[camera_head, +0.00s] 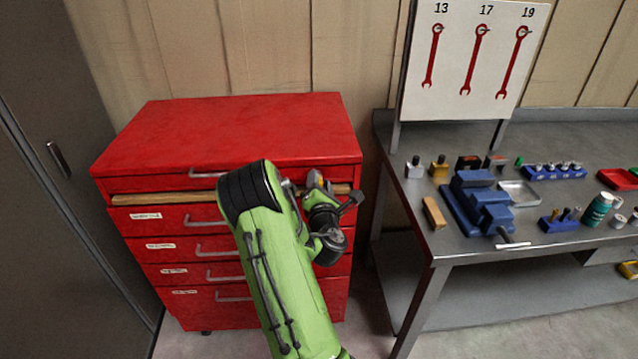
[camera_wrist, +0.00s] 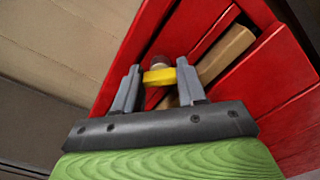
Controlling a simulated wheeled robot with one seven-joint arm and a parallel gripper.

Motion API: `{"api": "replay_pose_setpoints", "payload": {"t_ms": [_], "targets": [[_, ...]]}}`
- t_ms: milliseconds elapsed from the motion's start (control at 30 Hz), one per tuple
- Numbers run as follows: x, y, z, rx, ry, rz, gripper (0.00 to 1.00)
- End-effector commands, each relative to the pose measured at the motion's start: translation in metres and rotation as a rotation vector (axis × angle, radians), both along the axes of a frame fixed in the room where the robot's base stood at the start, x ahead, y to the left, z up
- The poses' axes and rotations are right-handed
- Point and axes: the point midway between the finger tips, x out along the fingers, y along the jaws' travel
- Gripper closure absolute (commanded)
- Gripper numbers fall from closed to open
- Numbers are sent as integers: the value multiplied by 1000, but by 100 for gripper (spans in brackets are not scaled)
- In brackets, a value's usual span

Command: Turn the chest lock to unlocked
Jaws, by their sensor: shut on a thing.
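The red tool chest (camera_head: 230,130) stands at the left in the head view, its drawers closed. My gripper (camera_head: 320,186) reaches its upper front near the right side. In the wrist view my gripper (camera_wrist: 158,72) is shut on a yellow piece (camera_wrist: 159,76), which lies between the two grey fingertips. A round grey part (camera_wrist: 160,61) shows just beyond it. These appear to be the chest lock; I cannot read any lock mark or tell its turned state. In the head view my arm and gripper hide most of the lock.
A wooden bar (camera_head: 165,199) runs across the chest front below the top drawer; it also shows in the wrist view (camera_wrist: 225,55). A workbench (camera_head: 470,245) with a blue vise (camera_head: 485,205) stands to the right. A grey cabinet (camera_head: 50,190) stands at the left.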

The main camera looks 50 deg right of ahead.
Motion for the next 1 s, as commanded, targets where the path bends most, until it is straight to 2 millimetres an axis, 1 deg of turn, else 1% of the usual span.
{"api": "replay_pose_setpoints", "payload": {"t_ms": [600, 800, 1000], "targets": [[-1, -1, -2, 368, -416, -1, 90], [-1, -1, -3, 449, -508, -3, 90], [-1, -1, -3, 497, -563, -3, 90]]}}
